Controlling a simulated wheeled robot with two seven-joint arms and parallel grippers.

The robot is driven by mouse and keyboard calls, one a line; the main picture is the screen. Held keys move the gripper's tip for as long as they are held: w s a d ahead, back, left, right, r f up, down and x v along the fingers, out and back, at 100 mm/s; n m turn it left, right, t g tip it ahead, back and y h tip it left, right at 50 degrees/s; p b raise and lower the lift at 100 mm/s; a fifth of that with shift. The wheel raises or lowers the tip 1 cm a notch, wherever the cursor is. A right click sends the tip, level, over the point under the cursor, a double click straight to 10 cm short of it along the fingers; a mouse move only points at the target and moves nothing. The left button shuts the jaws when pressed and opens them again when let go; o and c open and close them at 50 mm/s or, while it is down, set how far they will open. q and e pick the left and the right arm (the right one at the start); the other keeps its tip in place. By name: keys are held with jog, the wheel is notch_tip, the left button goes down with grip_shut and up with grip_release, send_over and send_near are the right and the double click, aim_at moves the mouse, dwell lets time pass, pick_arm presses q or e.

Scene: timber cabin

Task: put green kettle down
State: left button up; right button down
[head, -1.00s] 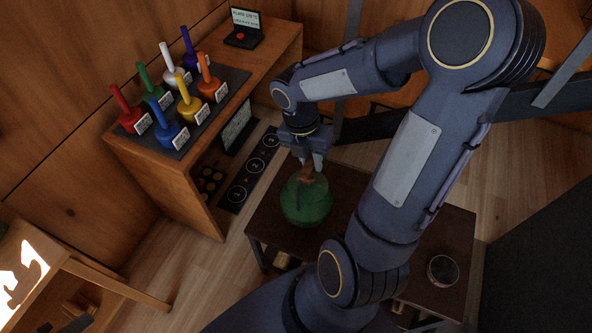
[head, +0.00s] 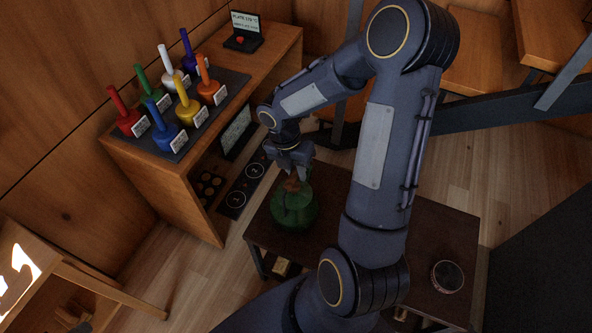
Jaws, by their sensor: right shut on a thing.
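The green kettle (head: 295,211) is a rounded green vessel with a brown handle on top. In the head view it is at the left end of the low dark table (head: 440,222). My right gripper (head: 291,176) is above the kettle and shut on its handle. The fingers hide part of the handle. I cannot tell whether the kettle's base touches the table top. My left gripper is not in view.
A wooden counter (head: 150,165) at the left holds several coloured, labelled bell-shaped items on a dark mat, and a small display (head: 243,31). A round dark object (head: 447,277) lies at the table's right end. Beside the table is a panel with ringed markings (head: 235,199).

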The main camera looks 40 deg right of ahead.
jog(key=shift+f, duration=0.15)
jog(key=c, duration=1.3)
grip_release()
notch_tip(320, 180, up, 12)
jog(key=w+a+p, duration=0.1)
jog(key=w+p, duration=0.1)
jog(key=p, duration=0.1)
jog(key=s+a+r+m+t+y, duration=0.1)
jog(key=s+a+r+m+t, duration=0.1)
jog(key=s+m, duration=0.3)
jog(key=s+a+r+m+t+y, duration=0.2)
jog(key=s+a+r+m+t, duration=0.1)
jog(key=m, duration=0.8)
jog(key=s+a+r+m+t+y, duration=0.1)
jog(key=s+a+r+m+t, duration=0.1)
jog(key=s+m, duration=0.5)
jog(key=a+r+m, duration=0.1)
jog(key=a+m, duration=0.1)
jog(key=shift+a+t+y, duration=0.3)
jog(key=shift+a+y, duration=0.1)
